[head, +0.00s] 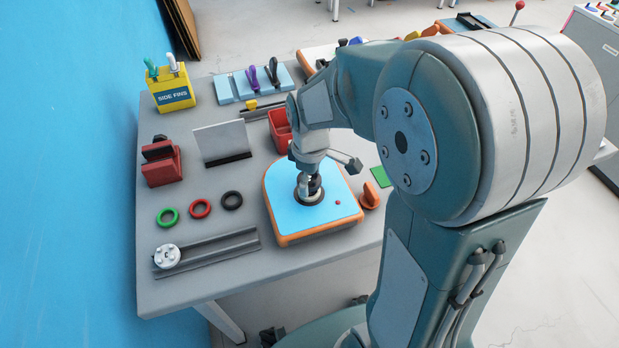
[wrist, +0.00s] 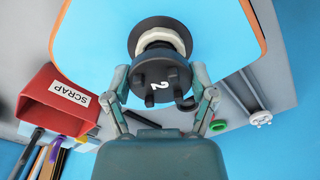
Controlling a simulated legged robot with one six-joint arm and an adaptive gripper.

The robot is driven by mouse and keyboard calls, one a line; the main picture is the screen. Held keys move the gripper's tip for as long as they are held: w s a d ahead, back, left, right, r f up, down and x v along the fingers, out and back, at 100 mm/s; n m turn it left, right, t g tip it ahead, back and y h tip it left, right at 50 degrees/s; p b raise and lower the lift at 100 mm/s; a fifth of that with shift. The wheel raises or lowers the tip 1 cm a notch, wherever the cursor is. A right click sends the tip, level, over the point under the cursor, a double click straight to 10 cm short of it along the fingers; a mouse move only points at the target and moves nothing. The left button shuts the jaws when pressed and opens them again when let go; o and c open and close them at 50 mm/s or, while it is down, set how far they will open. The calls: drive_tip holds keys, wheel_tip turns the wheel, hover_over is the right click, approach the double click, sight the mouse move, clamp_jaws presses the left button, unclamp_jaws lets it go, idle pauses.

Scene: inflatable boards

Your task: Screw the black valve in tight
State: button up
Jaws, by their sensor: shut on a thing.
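The black valve (wrist: 163,72) has a cap with short lugs and a white "2". It sits over a pale ring and a dark round socket (wrist: 158,30) in the blue board with orange edge (wrist: 90,30). In the head view the board (head: 283,190) lies on the bench and my gripper (head: 309,187) points down at the socket. In the wrist view my gripper's fingers (wrist: 163,90) are on both sides of the valve cap, shut on it. How deep the thread sits is hidden.
A red scrap bin (head: 279,130) stands just behind the board. Green, red and black rings (head: 232,200) and a grey rail (head: 210,252) with a white disc lie to the left. An orange piece (head: 369,196) is at the board's right.

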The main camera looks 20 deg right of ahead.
sight(310, 179)
drive_tip(key=shift+f, duration=0.95)
drive_tip(key=o, duration=1)
wheel_tip(310, 179, up, 12)
drive_tip(key=shift+f, duration=0.1)
idle(0.5)
drive_tip(key=s+r+m+t, duration=0.1)
drive_tip(key=s+m+t, duration=0.1)
drive_tip(key=s+m, duration=0.1)
drive_tip(key=s+r+m+t, duration=0.1)
drive_tip(key=s+r+m, duration=0.1)
drive_tip(key=s, duration=0.4)
drive_tip(key=s+r+m+t, duration=0.2)
drive_tip(key=s+m, duration=0.2)
drive_tip(key=s, duration=0.1)
drive_tip(key=shift+a+m+t, duration=0.1)
drive_tip(key=shift+m+t, duration=0.2)
drive_tip(key=shift+m, duration=0.1)
